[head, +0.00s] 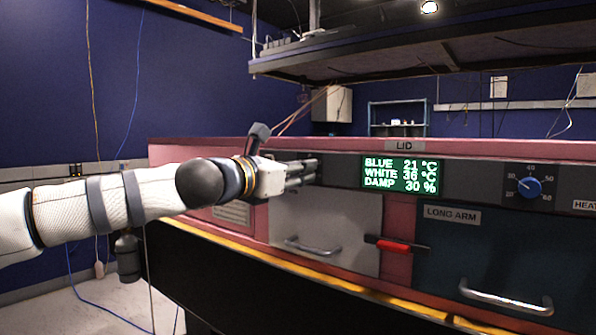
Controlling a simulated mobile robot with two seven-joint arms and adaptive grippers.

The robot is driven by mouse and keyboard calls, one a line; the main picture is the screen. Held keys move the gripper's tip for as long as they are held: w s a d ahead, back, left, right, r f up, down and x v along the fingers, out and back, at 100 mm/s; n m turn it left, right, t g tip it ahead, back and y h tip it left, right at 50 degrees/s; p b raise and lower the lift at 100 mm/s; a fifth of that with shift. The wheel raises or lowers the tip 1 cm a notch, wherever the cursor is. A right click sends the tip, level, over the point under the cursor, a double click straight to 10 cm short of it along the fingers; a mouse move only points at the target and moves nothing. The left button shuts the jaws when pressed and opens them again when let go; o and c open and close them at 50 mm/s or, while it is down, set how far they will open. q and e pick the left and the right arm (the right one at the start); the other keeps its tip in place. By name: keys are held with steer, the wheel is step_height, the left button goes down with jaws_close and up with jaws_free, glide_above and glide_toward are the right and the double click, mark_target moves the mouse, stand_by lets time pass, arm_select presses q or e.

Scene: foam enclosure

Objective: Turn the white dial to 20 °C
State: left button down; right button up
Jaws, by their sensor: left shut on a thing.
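My left gripper (302,172) reaches in from the left, its fingers against the dark control panel (343,170), just left of the display. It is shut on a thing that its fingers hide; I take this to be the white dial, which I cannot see. The green display (403,176) reads BLUE 21 °C, WHITE 36 °C, DAMP 30 %. My right gripper is not in view.
A blue dial (529,187) with a scale sits at the panel's right. Below are a grey door (325,220) and a dark LONG ARM door (500,255), both with metal handles, and a red-handled latch (397,246). A yellow edge strip (330,283) runs below.

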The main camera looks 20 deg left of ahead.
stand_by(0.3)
arm_select(q)
steer(key=c, duration=1.4)
jaws_free()
steer(key=shift+o, duration=0.2)
steer(key=v, duration=1.2)
